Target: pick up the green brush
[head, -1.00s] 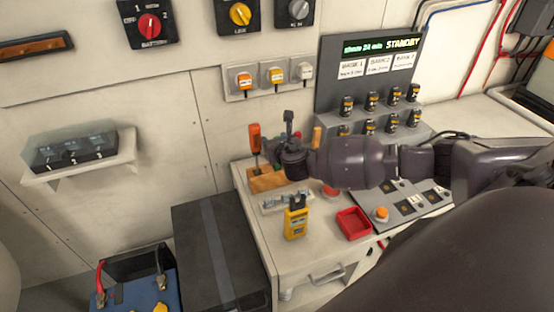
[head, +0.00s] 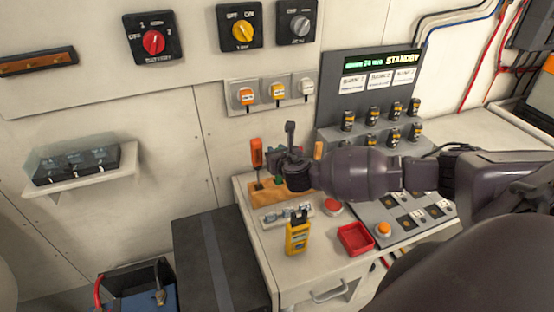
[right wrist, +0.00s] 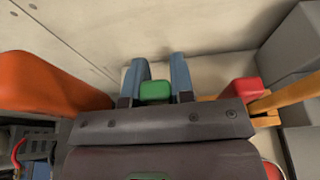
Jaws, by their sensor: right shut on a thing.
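The green brush shows in the right wrist view as a green block end (right wrist: 155,91) between the two blue-grey fingers of my right gripper (right wrist: 157,80). The fingers are shut on it. In the head view my right gripper (head: 276,158) is over the wooden tool block (head: 268,195) on the bench. Only a small green bit of the brush shows there, just below the gripper; the rest is hidden. I cannot tell whether the brush is clear of the block. My left gripper is not in view.
An orange-handled tool (head: 256,153) stands in the block close left of the gripper. A yellow meter (head: 297,233), a red tray (head: 355,238) and a button panel (head: 400,215) are in front and right. The wall with switches stands close behind.

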